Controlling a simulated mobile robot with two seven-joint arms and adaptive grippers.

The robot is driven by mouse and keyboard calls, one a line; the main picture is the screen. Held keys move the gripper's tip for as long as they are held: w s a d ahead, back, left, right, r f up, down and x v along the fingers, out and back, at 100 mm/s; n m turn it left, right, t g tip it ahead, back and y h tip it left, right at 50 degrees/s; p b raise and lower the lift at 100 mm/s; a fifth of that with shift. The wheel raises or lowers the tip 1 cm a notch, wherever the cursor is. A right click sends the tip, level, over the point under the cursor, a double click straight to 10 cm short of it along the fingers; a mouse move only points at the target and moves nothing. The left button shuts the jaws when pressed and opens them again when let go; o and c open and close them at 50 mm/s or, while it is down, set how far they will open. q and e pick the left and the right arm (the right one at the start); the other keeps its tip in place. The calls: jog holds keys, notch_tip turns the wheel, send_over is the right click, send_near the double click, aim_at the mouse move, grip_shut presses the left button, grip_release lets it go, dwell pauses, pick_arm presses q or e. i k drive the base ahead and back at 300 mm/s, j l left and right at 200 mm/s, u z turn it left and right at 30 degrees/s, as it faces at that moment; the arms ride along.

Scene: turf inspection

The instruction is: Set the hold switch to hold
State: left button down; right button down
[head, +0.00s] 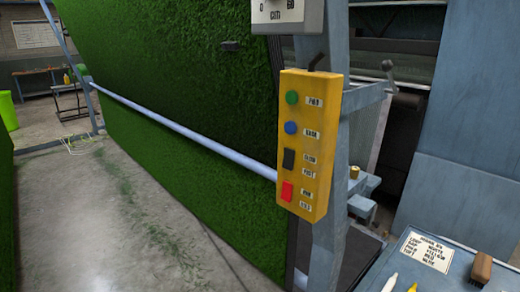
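A yellow control box (321,150) is fixed to a grey upright post (335,225) right of centre. Its lowest control is a red rocker switch (287,191), with two small labels (306,200) beside it; the upper seems to read RUN, the lower is too blurred to read surely. I cannot tell which way the red rocker is tipped. Above it are a black rocker (289,159) with labels like SLOW and FAST, a blue button (291,128) and a green button (292,97). Neither of my grippers is in view.
A green turf sheet (190,110) hangs behind the box, with a pale horizontal bar (180,130) across it. A blue-grey table (440,270) at lower right bears a written card (423,250), a brush (481,270) and markers (390,283). Concrete floor (90,230) is open at left.

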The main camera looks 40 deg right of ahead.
aim_at(287, 187)
jog(key=z, duration=1.55)
